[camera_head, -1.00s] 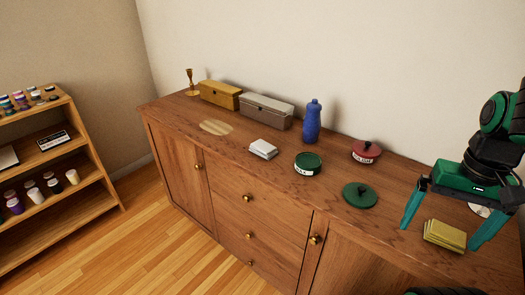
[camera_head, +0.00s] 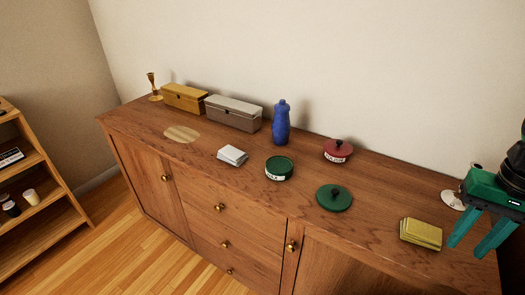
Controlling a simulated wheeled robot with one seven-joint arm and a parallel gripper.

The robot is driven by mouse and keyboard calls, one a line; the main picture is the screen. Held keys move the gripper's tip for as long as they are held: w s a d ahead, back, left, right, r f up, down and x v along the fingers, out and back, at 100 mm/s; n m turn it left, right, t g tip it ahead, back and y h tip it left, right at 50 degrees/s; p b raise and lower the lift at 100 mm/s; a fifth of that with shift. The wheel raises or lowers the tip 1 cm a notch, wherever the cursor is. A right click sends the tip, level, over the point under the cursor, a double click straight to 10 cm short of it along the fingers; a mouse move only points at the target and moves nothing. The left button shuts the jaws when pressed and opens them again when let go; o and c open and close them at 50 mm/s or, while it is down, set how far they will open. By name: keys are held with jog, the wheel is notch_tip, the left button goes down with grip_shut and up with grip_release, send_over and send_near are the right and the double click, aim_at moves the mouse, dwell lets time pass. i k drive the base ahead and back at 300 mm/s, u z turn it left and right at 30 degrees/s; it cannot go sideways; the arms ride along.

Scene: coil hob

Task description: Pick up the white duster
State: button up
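The white duster (camera_head: 232,155) looks like a small folded stack of white cloth. It lies flat on the wooden sideboard top near its front edge, left of the green tin. My gripper (camera_head: 465,248) is at the far right of the head view, above the sideboard and well away from the white duster. Its two green fingers are apart with nothing visible between them. A yellow folded cloth (camera_head: 421,233) lies just left of the fingers, apart from them as far as I can see.
A green tin (camera_head: 279,168), a green lid (camera_head: 334,198), a red lidded pot (camera_head: 338,150) and a blue bottle (camera_head: 281,122) stand right of the duster. Behind are a grey box (camera_head: 233,113), a yellow box (camera_head: 185,97) and a brass candlestick (camera_head: 153,87). The wood left of the duster is mostly clear.

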aim_at(231, 155)
jog(key=z, duration=2)
jog(key=k, duration=1.05)
jog(key=u, duration=2.1)
jog(key=i, duration=1)
